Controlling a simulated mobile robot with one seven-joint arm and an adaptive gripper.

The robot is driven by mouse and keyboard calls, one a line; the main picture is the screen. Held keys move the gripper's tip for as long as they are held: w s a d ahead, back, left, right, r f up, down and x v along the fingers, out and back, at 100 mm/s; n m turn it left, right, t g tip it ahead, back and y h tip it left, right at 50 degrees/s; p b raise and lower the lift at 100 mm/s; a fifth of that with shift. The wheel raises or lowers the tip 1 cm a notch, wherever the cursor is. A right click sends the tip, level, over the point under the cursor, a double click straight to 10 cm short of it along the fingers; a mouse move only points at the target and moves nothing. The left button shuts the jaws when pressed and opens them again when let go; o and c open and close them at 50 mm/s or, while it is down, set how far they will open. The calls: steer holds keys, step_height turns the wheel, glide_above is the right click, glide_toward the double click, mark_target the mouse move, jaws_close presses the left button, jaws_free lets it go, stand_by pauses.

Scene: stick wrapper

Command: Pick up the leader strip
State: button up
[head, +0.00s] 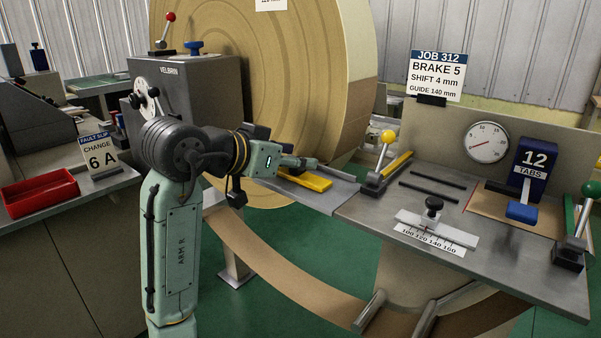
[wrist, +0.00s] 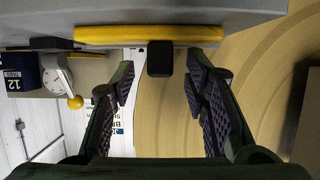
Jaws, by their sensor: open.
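Nothing in view is labelled as the leader strip, and I cannot tell for sure which part it is. A yellow bar (head: 305,179) lies on the grey plate beside the big roll, just below my gripper (head: 309,162). In the wrist view the yellow bar (wrist: 105,35) runs across the top, with a black block (wrist: 160,58) at its middle. My gripper (wrist: 160,82) is open and empty, its fingers apart on either side of the block's line, and not visibly touching it. A brown paper band (head: 285,270) hangs below the table.
The large brown roll (head: 270,80) stands right behind my gripper. A yellow-knobbed lever (head: 387,138), a sliding guide (head: 432,222) and the blue tabs box (head: 533,165) stand on the metal table (head: 370,215). A grey machine (head: 185,95) is behind my arm.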

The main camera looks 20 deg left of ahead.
jaws_close()
stand_by(0.4)
steer(key=shift+r, duration=0.15)
